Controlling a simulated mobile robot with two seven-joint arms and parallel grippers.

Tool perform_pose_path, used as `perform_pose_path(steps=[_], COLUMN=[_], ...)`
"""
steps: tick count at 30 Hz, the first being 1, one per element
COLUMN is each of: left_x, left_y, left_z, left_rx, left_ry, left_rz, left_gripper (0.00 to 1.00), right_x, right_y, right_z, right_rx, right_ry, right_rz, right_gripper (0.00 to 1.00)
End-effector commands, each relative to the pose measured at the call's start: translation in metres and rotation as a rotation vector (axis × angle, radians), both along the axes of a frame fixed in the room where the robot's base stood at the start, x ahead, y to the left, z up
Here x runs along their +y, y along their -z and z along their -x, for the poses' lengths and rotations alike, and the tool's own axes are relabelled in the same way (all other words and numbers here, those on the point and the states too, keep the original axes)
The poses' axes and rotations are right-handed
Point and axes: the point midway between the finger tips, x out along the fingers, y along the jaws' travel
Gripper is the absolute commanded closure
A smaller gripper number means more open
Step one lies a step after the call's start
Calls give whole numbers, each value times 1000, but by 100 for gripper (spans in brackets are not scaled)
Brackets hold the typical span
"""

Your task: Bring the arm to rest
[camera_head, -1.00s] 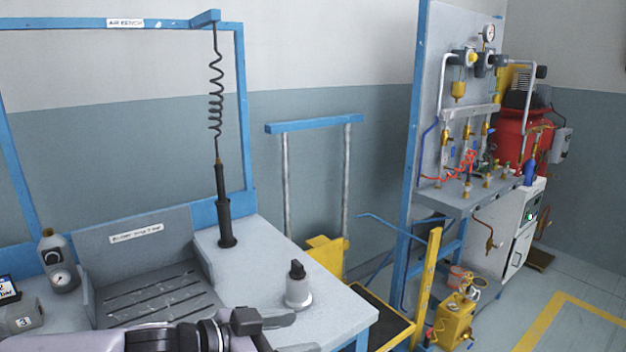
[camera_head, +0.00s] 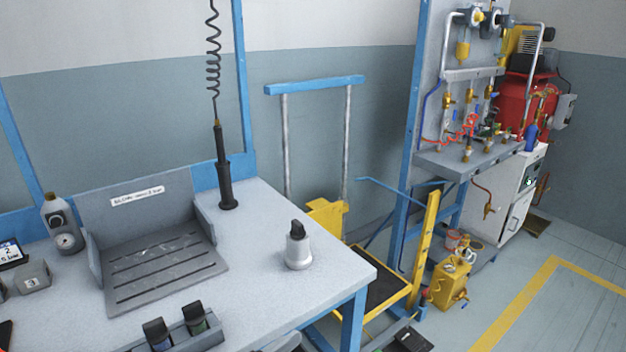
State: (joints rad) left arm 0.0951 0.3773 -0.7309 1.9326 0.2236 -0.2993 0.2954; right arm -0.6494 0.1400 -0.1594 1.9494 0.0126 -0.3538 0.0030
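Neither of my grippers is clearly in view. The grey workbench (camera_head: 262,228) fills the lower left, and no arm reaches across its top. A small pale rounded shape (camera_head: 284,342) shows at the bottom edge by the bench front; I cannot tell what it is. A grey and white nozzle-like piece with a dark top (camera_head: 298,247) stands upright on the bench's right part. A dark air blower (camera_head: 225,178) hangs upright on a coiled hose, its lower end at the bench top.
A slotted grey tray (camera_head: 160,265) with a back panel sits on the bench. A holder with two dark-capped items (camera_head: 180,335) is at the front edge. A gauge bottle (camera_head: 62,225) stands left. A yellow-framed cart (camera_head: 400,290) stands right of the bench, before the valve panel (camera_head: 455,165).

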Motion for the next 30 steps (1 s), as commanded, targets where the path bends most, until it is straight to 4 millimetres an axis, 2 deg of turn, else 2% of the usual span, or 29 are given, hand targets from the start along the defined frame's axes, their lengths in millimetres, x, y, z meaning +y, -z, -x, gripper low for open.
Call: perform_pose_path(steps=[1, 8, 15, 20, 22, 24, 30], left_x=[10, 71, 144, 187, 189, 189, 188], left_y=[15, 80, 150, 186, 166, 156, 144], left_z=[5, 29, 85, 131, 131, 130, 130], left_rx=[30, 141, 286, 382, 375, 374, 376], left_ry=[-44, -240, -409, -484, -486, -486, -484], left_rz=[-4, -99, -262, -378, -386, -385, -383], left_gripper=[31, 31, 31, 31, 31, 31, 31], right_x=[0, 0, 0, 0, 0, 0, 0], right_y=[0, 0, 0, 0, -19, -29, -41], right_z=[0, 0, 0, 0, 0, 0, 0], right_rx=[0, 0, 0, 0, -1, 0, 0], right_ry=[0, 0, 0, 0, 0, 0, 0], right_rz=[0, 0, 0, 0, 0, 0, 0], right_gripper=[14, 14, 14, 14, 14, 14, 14])
